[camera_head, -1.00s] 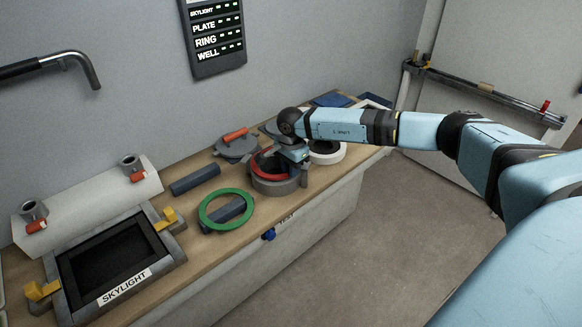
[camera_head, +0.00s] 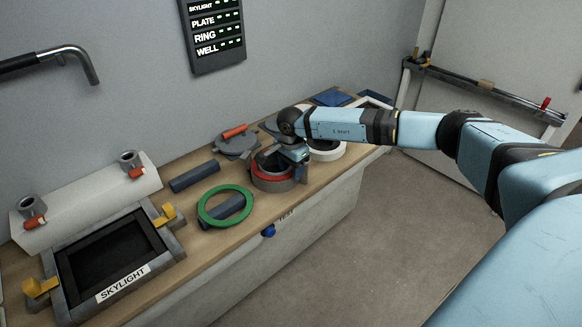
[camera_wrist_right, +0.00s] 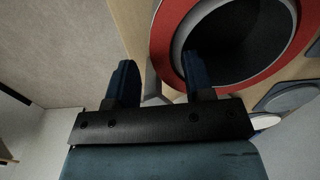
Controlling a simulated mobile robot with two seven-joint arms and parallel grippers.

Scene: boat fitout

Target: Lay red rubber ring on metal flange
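The red rubber ring (camera_head: 268,175) sits on the round grey metal flange (camera_head: 272,187) on the bench, and looks level. In the right wrist view the red ring (camera_wrist_right: 160,42) surrounds a grey inner rim and a dark opening. My right gripper (camera_head: 283,160) is at the ring's right side, low over the flange. In the right wrist view its two dark blue fingers (camera_wrist_right: 160,78) stand apart, one outside the ring and the other over its edge. The gripper hides part of the ring and flange. My left gripper is not in view.
A green ring (camera_head: 225,220) lies at the bench's front edge over a dark block. A white ring (camera_head: 327,152) is right of the flange. A grey disc with a red handle (camera_head: 235,132) stands behind. The skylight frame (camera_head: 175,243) is at left.

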